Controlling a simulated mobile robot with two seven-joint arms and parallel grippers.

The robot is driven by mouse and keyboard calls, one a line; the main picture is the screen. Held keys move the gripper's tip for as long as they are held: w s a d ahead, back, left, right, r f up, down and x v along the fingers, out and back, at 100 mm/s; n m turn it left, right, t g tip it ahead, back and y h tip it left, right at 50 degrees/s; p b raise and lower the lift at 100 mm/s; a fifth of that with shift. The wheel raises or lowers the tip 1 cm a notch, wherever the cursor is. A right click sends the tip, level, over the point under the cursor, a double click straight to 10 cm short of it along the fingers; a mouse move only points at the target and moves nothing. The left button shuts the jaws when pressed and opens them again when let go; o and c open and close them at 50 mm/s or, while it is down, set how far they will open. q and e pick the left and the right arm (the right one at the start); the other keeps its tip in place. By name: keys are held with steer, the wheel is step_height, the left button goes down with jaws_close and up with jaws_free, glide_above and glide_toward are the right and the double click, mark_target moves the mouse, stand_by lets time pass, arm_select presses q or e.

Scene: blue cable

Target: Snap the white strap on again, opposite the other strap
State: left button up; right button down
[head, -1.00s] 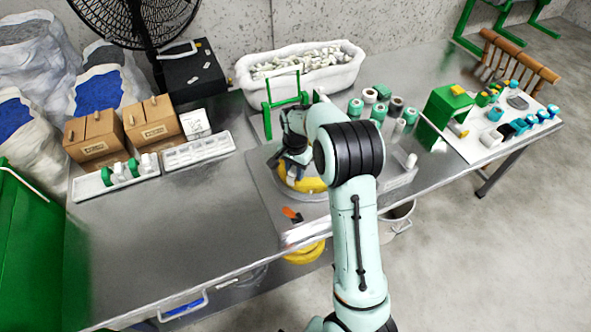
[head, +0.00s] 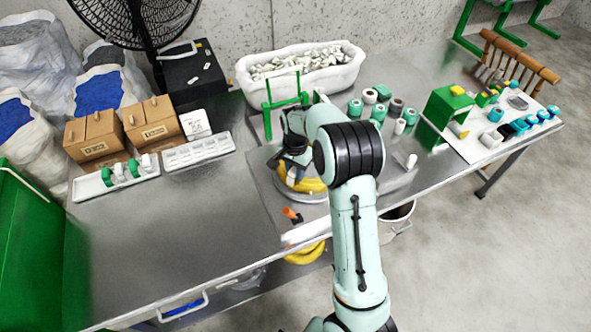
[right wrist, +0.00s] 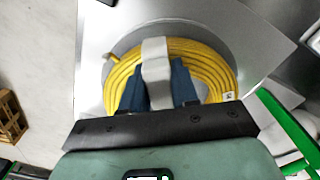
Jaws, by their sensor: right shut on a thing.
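A coil of yellow cable (head: 312,186) lies on a round grey plate on the bench; it also shows in the right wrist view (right wrist: 212,58). My right gripper (head: 291,171) is over the near-left part of the coil. In the right wrist view, its blue fingers (right wrist: 157,84) are shut on a white strap (right wrist: 155,50), which lies across the cable bundle. I cannot tell whether the strap is snapped around it. A small white patch (right wrist: 229,96) shows at the coil's right; I cannot tell if it is the other strap. My left gripper is not in view.
A green frame (head: 268,120) stands behind the coil. Several spools (head: 356,108) stand to the right, and a white tub (head: 300,68) is at the back. An orange-tipped item (head: 291,213) lies near the front edge. The bench's left front is clear.

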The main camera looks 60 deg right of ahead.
mark_target(295, 168)
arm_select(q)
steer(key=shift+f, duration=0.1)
arm_select(e)
steer(key=shift+f, duration=0.25)
stand_by(0.3)
steer(key=c, duration=0.6)
jaws_free()
steer(key=shift+r, duration=0.15)
steer(key=shift+r+p, duration=1.3)
steer(key=shift+r, duration=0.75)
steer(key=shift+r+p, duration=0.8)
steer(key=shift+r, duration=0.55)
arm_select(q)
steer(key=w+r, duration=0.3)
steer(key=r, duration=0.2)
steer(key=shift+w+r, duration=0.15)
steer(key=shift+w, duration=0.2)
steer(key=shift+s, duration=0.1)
